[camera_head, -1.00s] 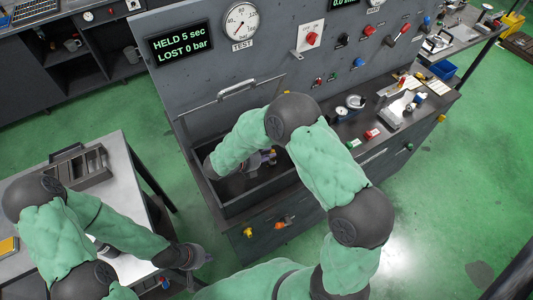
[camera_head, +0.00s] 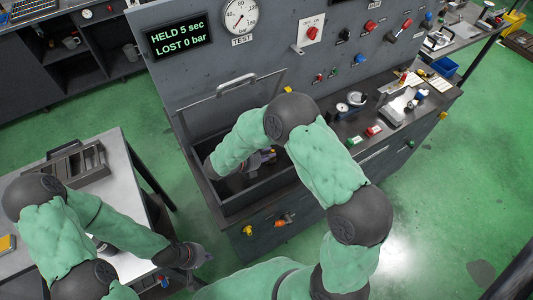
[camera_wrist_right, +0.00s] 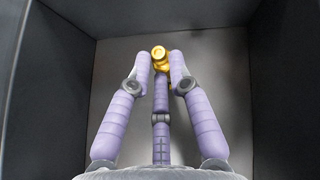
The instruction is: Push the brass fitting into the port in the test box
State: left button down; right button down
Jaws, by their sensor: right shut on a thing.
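The brass fitting (camera_wrist_right: 160,54) shows in the right wrist view, between the fingertips of my right gripper (camera_wrist_right: 161,65). The gripper is shut on it. In the head view, my right gripper (camera_head: 262,157) reaches down inside the open test box (camera_head: 255,196), partly hidden by my arm. The fitting is in front of the box's plain grey inner surface in the wrist view. The port is not visible, so I cannot tell whether the fitting touches it. My left gripper (camera_head: 200,256) is outside the box, beside the left table; its fingers are too unclear to read.
The box's raised lid has a handle (camera_head: 237,83). A display (camera_head: 179,38) reads "HELD 5 sec, LOST 0 bar", near a TEST gauge (camera_head: 241,16). A grey tray (camera_head: 80,165) lies on the left table (camera_head: 116,195). Dark box walls stand close around the right gripper.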

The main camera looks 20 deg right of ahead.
jog(key=shift+f, duration=0.15)
dwell(0.7)
jog(key=c, duration=1.1)
grip_release()
grip_shut()
